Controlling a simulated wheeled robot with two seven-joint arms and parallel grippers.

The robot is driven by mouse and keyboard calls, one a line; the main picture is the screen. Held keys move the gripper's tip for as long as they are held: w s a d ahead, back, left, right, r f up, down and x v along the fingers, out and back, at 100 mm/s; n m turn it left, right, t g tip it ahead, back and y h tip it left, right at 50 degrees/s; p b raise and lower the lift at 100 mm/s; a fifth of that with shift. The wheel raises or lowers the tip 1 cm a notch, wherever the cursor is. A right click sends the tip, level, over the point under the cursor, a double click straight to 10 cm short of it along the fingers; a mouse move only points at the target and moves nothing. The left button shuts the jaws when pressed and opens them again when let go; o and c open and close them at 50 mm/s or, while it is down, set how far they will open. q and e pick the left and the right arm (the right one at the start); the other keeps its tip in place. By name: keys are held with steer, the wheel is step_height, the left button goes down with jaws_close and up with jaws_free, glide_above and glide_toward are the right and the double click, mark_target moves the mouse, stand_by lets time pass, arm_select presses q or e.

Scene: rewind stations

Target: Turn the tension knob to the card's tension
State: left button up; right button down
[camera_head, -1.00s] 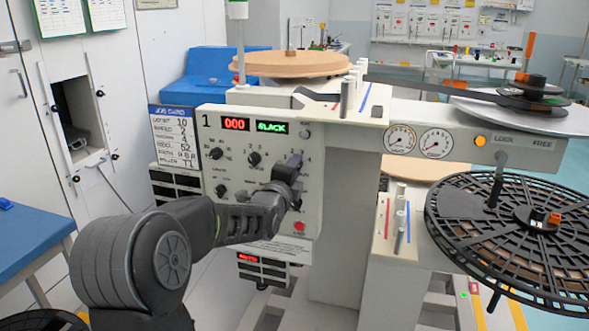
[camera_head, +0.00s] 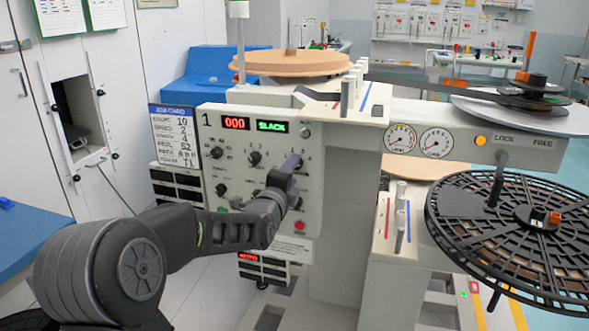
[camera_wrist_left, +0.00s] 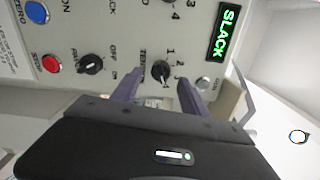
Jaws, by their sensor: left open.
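The tension knob (camera_wrist_left: 160,71) is a small black knob on the light panel (camera_head: 313,190), with TENSION lettering and a numbered scale beside it in the left wrist view. I cannot tell exactly which number it points to. My left gripper (camera_wrist_left: 158,83) is open, its two fingers on either side of the knob and close to the panel. In the head view my left gripper (camera_head: 292,163) covers the knob. The job card (camera_head: 175,136), white with a blue header, hangs left of the panel. Its third row shows 4; its row labels are blurred. My right gripper is out of view.
Other black knobs (camera_head: 254,158) sit nearby on the panel; one (camera_wrist_left: 90,64) has OFF and ON marks. A red button (camera_head: 299,225) is below. A red display (camera_head: 235,123) reads 000 and a green display (camera_head: 272,127) reads SLACK. A black reel (camera_head: 510,240) is at right.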

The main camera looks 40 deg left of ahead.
arm_select(q)
steer(key=v, duration=0.4)
steer(key=shift+s+d, duration=0.15)
steer(key=shift+s, duration=0.2)
